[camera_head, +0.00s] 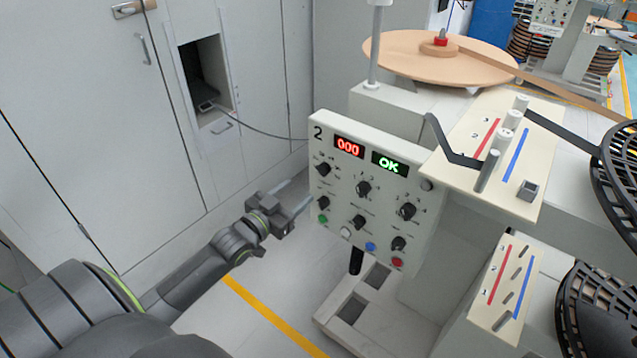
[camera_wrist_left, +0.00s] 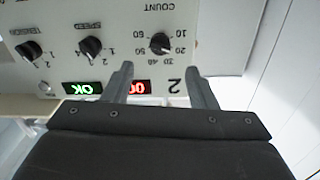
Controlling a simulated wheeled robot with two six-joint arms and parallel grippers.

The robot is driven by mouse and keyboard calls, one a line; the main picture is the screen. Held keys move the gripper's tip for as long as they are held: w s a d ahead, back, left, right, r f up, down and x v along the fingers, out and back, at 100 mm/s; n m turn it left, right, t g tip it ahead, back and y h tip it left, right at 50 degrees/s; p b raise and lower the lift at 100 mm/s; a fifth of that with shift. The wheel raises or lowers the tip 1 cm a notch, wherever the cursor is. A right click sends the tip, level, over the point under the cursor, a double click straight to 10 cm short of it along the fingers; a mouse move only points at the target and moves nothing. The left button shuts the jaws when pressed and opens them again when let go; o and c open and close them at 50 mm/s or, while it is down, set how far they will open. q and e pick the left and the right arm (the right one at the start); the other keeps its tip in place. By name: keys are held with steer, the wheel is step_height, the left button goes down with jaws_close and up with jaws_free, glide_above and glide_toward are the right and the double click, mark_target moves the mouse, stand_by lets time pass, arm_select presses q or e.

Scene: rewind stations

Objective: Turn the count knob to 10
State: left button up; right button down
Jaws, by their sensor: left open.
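The count knob (camera_wrist_left: 160,43) is a small black knob on the cream control panel, with numbers from 10 to 60 around it. The wrist view shows it upside down; I cannot tell its pointer setting for sure. In the head view it is the upper left knob (camera_head: 323,169) of panel (camera_head: 378,142) number 2. My left gripper (camera_wrist_left: 160,70) is open and empty. In the wrist view the knob lies just beyond the gap between its fingertips, apart from them. In the head view the gripper (camera_head: 304,206) is at the panel's left edge. My right gripper is not in view.
The panel has a red display (camera_head: 348,146) reading 000 and a green OK display (camera_head: 390,163). The speed knob (camera_wrist_left: 90,47) and tension knob (camera_wrist_left: 28,50) sit alongside the count knob. Coloured buttons line the panel's bottom. A grey cabinet (camera_head: 100,120) stands at the left.

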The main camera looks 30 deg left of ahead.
mark_target(320, 174)
arm_select(q)
steer(key=w, duration=0.3)
steer(key=w+b, duration=0.1)
steer(key=w, duration=0.2)
steer(key=w+b, duration=0.1)
steer(key=w, duration=0.2)
steer(key=shift+w+d, duration=0.15)
steer(key=shift+d, duration=0.2)
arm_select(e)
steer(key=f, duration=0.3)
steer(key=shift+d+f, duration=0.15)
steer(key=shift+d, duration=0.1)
arm_select(q)
steer(key=shift+c, duration=0.3)
steer(key=c, duration=0.9)
steer(key=shift+o, duration=0.2)
steer(key=shift+n, duration=0.4)
steer(key=n+p, duration=0.1)
steer(key=n, duration=0.2)
steer(key=shift+n, duration=0.3)
steer(key=shift+d+n+p, duration=0.1)
steer(key=shift+n+p, duration=0.45)
steer(key=shift+n, duration=1.75)
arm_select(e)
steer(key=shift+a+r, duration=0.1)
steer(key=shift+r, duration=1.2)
